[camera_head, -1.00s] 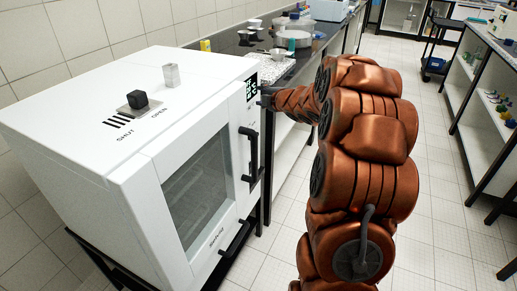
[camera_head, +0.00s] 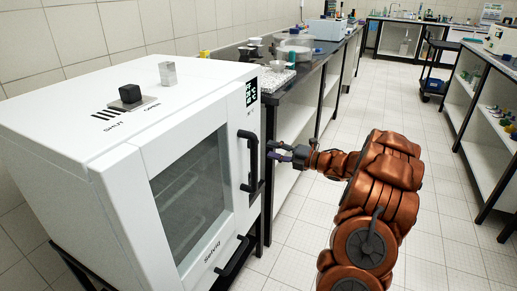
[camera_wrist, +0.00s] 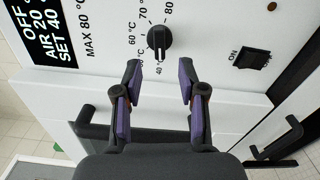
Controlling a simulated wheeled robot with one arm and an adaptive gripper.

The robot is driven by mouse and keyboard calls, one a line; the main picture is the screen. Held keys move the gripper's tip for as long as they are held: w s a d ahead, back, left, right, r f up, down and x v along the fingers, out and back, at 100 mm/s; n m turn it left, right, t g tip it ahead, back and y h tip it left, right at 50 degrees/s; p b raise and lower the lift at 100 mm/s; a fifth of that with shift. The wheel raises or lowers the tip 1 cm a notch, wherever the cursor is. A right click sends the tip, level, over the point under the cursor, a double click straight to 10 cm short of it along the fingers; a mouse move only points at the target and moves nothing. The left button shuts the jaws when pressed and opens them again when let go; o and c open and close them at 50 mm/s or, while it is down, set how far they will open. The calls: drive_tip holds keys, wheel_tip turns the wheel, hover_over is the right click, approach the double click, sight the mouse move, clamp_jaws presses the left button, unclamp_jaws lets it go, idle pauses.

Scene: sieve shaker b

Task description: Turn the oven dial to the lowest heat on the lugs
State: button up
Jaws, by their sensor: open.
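The white oven (camera_head: 120,170) stands at the left in the head view. Its black round dial (camera_wrist: 159,37) shows in the wrist view on the front panel, with a printed scale of 40 to 80 °C around it. The dial's pointer seems to face the 40 side, but this is small. The display (camera_wrist: 45,30) reads OFF, AIR 20, SET 40. My gripper (camera_wrist: 158,80) is open and empty, its two purple-padded fingers just short of the dial, one on each side in the picture. In the head view my gripper (camera_head: 273,151) is in front of the oven's right side.
A black ON switch (camera_wrist: 250,57) sits right of the dial in the wrist view. Dark door handles (camera_head: 249,160) stick out from the oven front close to my gripper. A bench (camera_head: 318,65) with pans stands behind.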

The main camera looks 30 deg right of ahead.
drive_tip(key=x, duration=0.6)
drive_tip(key=shift+w+a, duration=0.1)
drive_tip(key=shift+c, duration=0.2)
clamp_jaws()
